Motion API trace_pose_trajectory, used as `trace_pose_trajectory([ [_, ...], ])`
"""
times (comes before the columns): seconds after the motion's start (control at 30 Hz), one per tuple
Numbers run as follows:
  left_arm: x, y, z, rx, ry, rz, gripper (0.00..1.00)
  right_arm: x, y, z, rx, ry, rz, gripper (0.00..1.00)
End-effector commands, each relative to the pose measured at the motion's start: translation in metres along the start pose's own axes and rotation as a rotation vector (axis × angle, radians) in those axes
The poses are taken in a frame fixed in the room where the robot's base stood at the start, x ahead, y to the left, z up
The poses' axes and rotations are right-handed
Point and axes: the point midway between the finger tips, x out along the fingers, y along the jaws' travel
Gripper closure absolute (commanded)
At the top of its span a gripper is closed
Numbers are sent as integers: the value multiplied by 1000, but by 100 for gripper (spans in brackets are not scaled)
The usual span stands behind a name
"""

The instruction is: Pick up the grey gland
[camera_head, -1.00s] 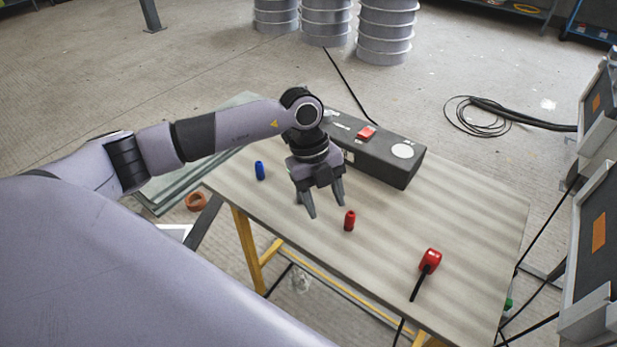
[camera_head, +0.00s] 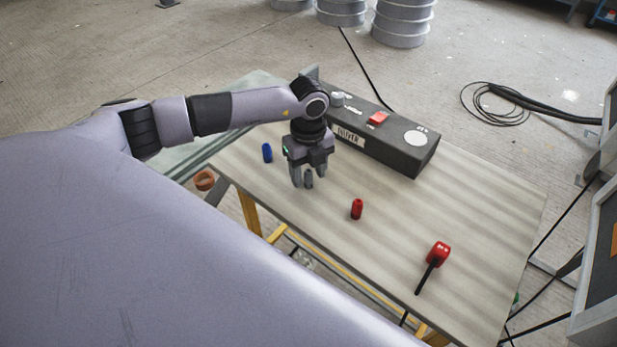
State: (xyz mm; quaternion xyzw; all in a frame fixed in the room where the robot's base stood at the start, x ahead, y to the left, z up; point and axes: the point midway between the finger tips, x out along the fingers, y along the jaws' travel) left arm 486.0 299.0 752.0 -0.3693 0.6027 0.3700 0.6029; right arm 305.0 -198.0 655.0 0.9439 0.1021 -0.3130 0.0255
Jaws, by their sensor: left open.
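The grey gland (camera_head: 308,181) is a small upright cylinder on the table, in a row between a blue gland (camera_head: 267,153) and a red gland (camera_head: 356,209). My left gripper (camera_head: 309,176) points down over the grey gland, open, with its fingertips to either side of it. The gland's upper part is partly hidden by the gripper. I cannot tell whether the fingers touch it. My right gripper is not in view.
The table (camera_head: 470,210) also bears a long dark box (camera_head: 390,151) just behind my gripper and a red-headed tool with a black handle (camera_head: 438,254) at the front right. An orange ring (camera_head: 204,180) lies off the table's left end.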

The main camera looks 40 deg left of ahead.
Motion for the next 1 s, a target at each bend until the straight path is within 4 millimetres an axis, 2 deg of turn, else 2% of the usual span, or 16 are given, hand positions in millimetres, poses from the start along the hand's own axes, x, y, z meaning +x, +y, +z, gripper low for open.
trace_pose_trajectory([
  [0.07,0,0,0,0,0,0,47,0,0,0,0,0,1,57],
  [0.1,0,0,0,1,0,0,53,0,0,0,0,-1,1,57],
  [0.23,0,0,0,1,1,0,96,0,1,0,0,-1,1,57],
  [0.27,0,0,0,1,1,0,100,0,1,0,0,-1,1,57],
  [0.57,-1,0,0,1,1,-1,100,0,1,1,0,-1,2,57],
  [0.73,-11,-1,0,1,0,-3,100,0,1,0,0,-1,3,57],
  [0.87,-29,-1,0,1,-1,-5,100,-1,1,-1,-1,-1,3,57],
  [1.0,-62,-1,1,1,-2,-7,100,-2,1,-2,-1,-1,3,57],
])
